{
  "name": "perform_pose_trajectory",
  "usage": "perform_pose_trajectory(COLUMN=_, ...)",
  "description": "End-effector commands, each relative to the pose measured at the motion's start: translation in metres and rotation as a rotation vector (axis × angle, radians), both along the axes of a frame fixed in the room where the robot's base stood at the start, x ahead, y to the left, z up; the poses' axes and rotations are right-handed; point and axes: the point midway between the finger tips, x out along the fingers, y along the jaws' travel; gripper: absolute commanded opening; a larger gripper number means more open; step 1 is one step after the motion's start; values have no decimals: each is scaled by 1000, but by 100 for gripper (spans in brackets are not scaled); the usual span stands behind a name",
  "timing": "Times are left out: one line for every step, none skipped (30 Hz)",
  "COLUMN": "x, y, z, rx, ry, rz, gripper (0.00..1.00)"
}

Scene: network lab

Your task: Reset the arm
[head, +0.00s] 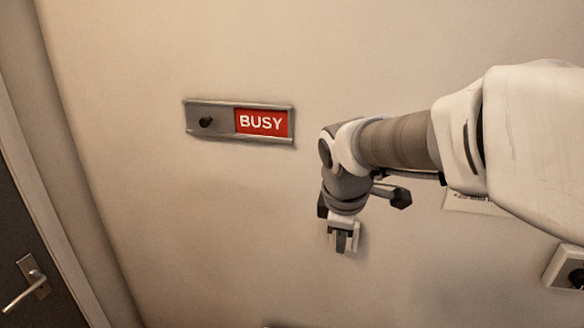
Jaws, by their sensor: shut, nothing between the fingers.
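My arm reaches in from the right, in front of a beige wall. My gripper (343,242) hangs at its end, pointing down, with its fingers shut and nothing held. A sliding sign (216,128) is on the wall to the left of my gripper and higher in the picture. Its grey slider with a dark knob (206,122) sits at the left, and a red panel (262,122) reading BUSY shows at the right. My gripper is apart from the sign.
A dark door with a metal handle (30,282) is at the lower left, beside its light frame (52,200). A white label (466,203) is partly hidden behind my arm. A light wall fixture (564,266) is at the lower right. The wall below the sign is clear.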

Motion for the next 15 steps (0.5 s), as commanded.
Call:
perform_pose_trajectory(x=-6, y=-2, z=3, rx=19, ry=-9, rz=-33, gripper=0)
perform_pose_trajectory(x=-10, y=-4, z=5, rx=34, ry=-17, rz=-61, gripper=0)
perform_pose_trajectory(x=-18, y=-6, z=9, rx=59, ry=-27, rz=-110, gripper=0)
perform_pose_trajectory(x=-24, y=-8, z=12, rx=82, ry=-38, rz=-153, gripper=0)
perform_pose_trajectory(x=-32, y=-10, z=14, rx=108, ry=-47, rz=-203, gripper=0)
perform_pose_trajectory(x=-43, y=-13, z=18, rx=146, ry=-63, rz=-272, gripper=0)
perform_pose_trajectory(x=-51, y=-15, z=20, rx=174, ry=-74, rz=-330, gripper=0)
perform_pose_trajectory(x=-60, y=-17, z=22, rx=204, ry=-84, rz=-386, gripper=0)
perform_pose_trajectory(x=-72, y=-19, z=24, rx=242, ry=-99, rz=-461, gripper=0)
perform_pose_trajectory(x=-80, y=-20, z=25, rx=271, ry=-109, rz=-517, gripper=0)
perform_pose_trajectory(x=-89, y=-21, z=26, rx=299, ry=-119, rz=-574, gripper=0)
perform_pose_trajectory(x=-100, y=-23, z=27, rx=336, ry=-133, rz=-647, gripper=0)
perform_pose_trajectory(x=-108, y=-23, z=27, rx=363, ry=-143, rz=-699, gripper=0)
perform_pose_trajectory(x=-115, y=-24, z=27, rx=389, ry=-152, rz=-752, gripper=0)
perform_pose_trajectory(x=-124, y=-25, z=27, rx=419, ry=-163, rz=-816, gripper=0)
